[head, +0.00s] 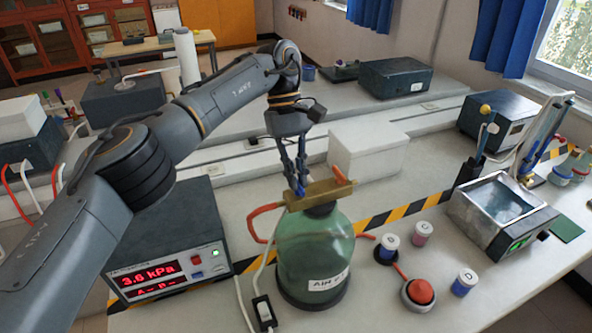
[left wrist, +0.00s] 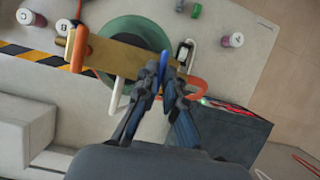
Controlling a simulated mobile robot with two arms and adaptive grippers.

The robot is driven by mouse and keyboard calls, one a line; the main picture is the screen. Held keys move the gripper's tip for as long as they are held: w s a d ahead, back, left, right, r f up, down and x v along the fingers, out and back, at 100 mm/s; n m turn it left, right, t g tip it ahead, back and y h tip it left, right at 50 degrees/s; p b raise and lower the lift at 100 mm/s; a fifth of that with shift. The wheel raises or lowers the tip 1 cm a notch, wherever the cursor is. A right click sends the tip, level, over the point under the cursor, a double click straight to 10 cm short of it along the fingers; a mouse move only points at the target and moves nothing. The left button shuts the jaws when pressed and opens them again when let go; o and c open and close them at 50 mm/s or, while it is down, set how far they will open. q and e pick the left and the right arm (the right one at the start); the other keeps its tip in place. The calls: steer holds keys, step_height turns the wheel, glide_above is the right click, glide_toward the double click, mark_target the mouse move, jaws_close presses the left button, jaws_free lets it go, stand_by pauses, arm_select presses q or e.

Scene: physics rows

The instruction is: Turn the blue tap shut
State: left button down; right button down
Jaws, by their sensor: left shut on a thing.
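The blue tap (left wrist: 166,62) shows as a blue lever between my left fingertips in the left wrist view. It sits on a brass bar (head: 329,194) on top of a green glass bottle (head: 309,247); the bar also shows in the left wrist view (left wrist: 124,57). My left gripper (head: 299,189) reaches down from above to the bar's left part and is shut on the blue tap; its fingertips also show in the left wrist view (left wrist: 163,74). The fingers hide most of the tap in the head view. My right gripper is not in view.
A pressure box (head: 168,250) reading 3.6 kPa stands left of the bottle. Orange hoses (head: 258,219) leave the bar. A red button (head: 420,291), small lidded jars (head: 464,283) and a metal bath (head: 497,205) stand to the right. A white block (head: 368,152) is behind.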

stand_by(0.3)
arm_select(q)
steer(key=c, duration=1.5)
jaws_free()
steer(key=shift+o, duration=0.2)
step_height(320, 180, up, 10)
